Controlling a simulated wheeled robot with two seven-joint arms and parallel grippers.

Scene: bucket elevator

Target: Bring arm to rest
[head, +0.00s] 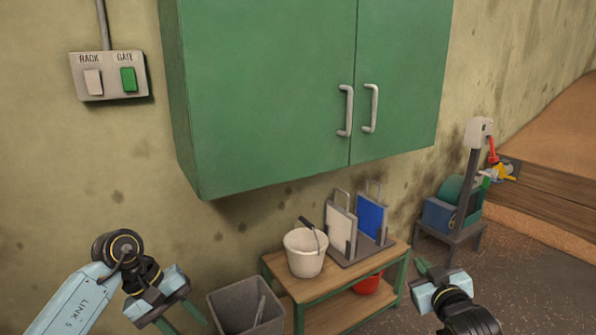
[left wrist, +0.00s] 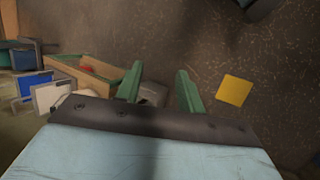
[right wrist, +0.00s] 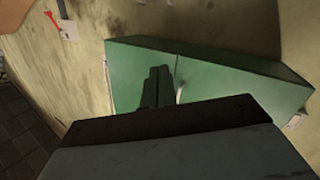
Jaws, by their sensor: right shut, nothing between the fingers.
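My right gripper (head: 420,268) is at the lower right of the head view, in front of the wooden bench. In the right wrist view its dark fingers (right wrist: 157,84) are together, empty, with the green cabinet behind them. My left gripper (head: 188,318) is at the lower left of the head view, near the grey bin, partly cut off by the frame edge. In the left wrist view its green fingers (left wrist: 158,88) stand apart, and I see nothing held between them.
The closed green cabinet (head: 270,90) hangs above the bench (head: 330,293). A white bucket (head: 305,258) and a rack with white and blue panels stand on the bench. A grey bin (head: 235,305) is beside it. A switch box (head: 108,75) is on the wall. Floor at lower right is clear.

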